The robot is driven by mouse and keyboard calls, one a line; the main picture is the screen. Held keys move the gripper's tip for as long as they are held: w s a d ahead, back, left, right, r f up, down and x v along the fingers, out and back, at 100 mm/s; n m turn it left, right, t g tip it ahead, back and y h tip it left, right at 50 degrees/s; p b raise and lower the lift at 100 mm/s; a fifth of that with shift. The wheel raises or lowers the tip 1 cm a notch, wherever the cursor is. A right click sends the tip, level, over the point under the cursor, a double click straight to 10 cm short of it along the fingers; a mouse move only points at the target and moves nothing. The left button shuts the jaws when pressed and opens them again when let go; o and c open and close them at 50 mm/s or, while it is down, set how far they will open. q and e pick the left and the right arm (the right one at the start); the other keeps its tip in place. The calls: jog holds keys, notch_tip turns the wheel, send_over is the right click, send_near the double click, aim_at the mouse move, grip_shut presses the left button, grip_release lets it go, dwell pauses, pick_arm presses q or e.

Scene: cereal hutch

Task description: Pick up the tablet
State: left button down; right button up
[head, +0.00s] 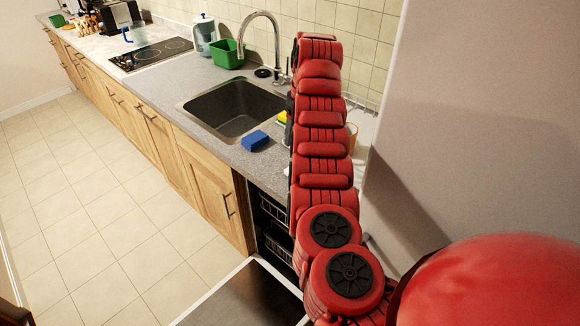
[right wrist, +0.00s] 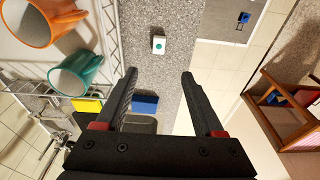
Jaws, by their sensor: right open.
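The tablet (right wrist: 158,44), a small white block with a green dot, lies on the speckled grey counter in the right wrist view. I cannot make it out in the head view. My right gripper (right wrist: 158,77) is open and empty, its two black fingers spread apart. The tablet appears beyond the fingertips, roughly centred between them and not touching either. In the head view my red right arm reaches over the counter, and its gripper cannot be made out there. My left gripper is not in view.
A blue sponge (head: 255,141) lies by the sink (head: 233,108). An orange mug (right wrist: 40,22) and a teal mug (right wrist: 77,74) stand left of the tablet in the wrist view. The dishwasher door (head: 245,297) is open below the counter. A wooden frame (right wrist: 268,98) shows at right.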

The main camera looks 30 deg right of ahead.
jog(key=f, duration=0.3)
jog(key=w+f+p, duration=0.1)
jog(key=f, duration=0.2)
jog(key=f+p, duration=0.1)
jog(key=f, duration=0.2)
jog(key=shift+w+f, duration=0.1)
jog(key=shift+w, duration=0.1)
jog(key=shift+a+f, duration=0.1)
jog(key=shift+f, duration=0.15)
jog(key=f+p, duration=0.2)
jog(key=f, duration=0.2)
jog(key=shift+w+p, duration=0.25)
jog(key=shift+p, duration=0.15)
jog(key=shift+w+a+f, duration=0.1)
jog(key=shift+a+f, duration=0.1)
jog(key=shift+f, duration=0.35)
jog(key=shift+w+f, duration=0.1)
jog(key=shift+f, duration=0.2)
grip_shut()
